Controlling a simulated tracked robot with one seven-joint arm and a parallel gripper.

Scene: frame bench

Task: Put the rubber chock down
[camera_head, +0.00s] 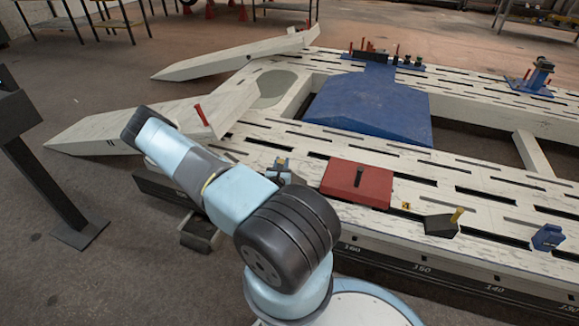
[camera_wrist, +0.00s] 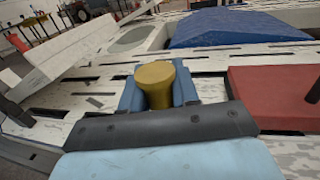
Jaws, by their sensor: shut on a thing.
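My gripper (camera_wrist: 158,92) is in the middle of the wrist view, its blue jaws shut on the yellow grip of the rubber chock (camera_wrist: 155,82). The chock's body is hidden below the jaws and wrist. In the head view my gripper (camera_head: 280,170) shows small behind my arm, left of the red plate. It is over the near beam of the pale slotted frame bench (camera_head: 480,195). I cannot tell whether the chock touches the bench.
The red plate (camera_head: 357,183) lies right of my gripper. A black wedge with a yellow grip (camera_head: 440,225) and a blue clamp (camera_head: 548,237) stand farther right on the near beam. A blue ramped block (camera_head: 370,108) lies behind. Pale ramps (camera_head: 150,125) lead off left.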

